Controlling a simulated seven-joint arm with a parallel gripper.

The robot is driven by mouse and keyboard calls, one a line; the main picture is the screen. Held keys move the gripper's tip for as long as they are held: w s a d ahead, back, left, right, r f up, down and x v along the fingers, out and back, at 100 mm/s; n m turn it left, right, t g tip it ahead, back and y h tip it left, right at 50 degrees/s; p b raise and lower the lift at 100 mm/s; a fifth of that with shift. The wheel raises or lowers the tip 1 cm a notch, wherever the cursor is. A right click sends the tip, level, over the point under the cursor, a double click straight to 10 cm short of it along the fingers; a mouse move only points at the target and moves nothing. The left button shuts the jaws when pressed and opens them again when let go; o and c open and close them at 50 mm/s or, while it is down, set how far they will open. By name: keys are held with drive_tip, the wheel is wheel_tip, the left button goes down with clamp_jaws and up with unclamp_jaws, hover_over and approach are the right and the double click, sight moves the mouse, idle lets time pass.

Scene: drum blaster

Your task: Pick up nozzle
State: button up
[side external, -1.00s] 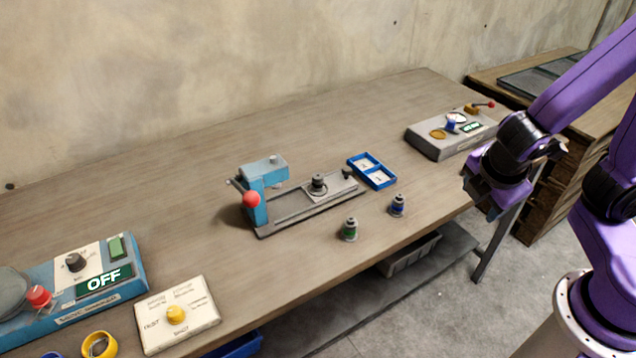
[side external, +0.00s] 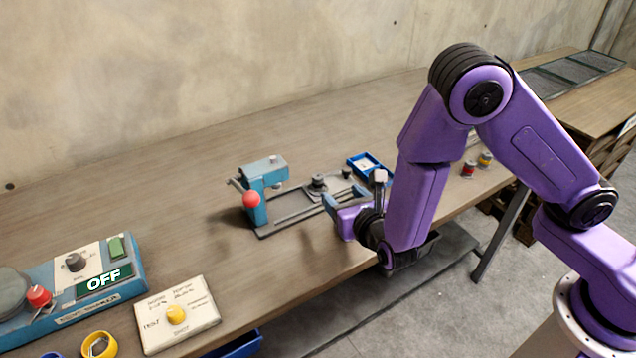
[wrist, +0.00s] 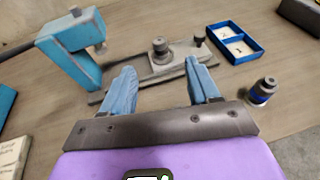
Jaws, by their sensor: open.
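The small nozzle-like part with a blue band (wrist: 262,91) stands upright on the table, right of my gripper in the wrist view. A dark metal round part (side external: 317,184) sits on the bench fixture (side external: 282,222); in the wrist view it (wrist: 160,50) appears ahead of the fingers. My gripper (wrist: 161,78) is open with light blue fingers and nothing visible between them. In the side view my gripper (side external: 352,192) is low in front of the fixture. The green-banded part is not visible now. Which part is the nozzle is unclear.
Red-banded (side external: 468,169) and yellow-banded (side external: 486,160) parts stand at the table's right edge. A blue control box (side external: 72,290) reading OFF is at left. The table's back left is clear.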

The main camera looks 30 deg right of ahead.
sight(318, 183)
drive_tip(key=x, duration=1.1)
drive_tip(key=shift+w+d+f, duration=0.1)
drive_tip(key=shift+w+d, duration=0.05)
drive_tip(key=shift+w, duration=0.05)
drive_tip(key=shift+a+x, duration=0.1)
drive_tip(key=shift+x, duration=1.2)
drive_tip(key=shift+a+x, duration=0.15)
drive_tip(key=shift+x, duration=1.15)
clamp_jaws()
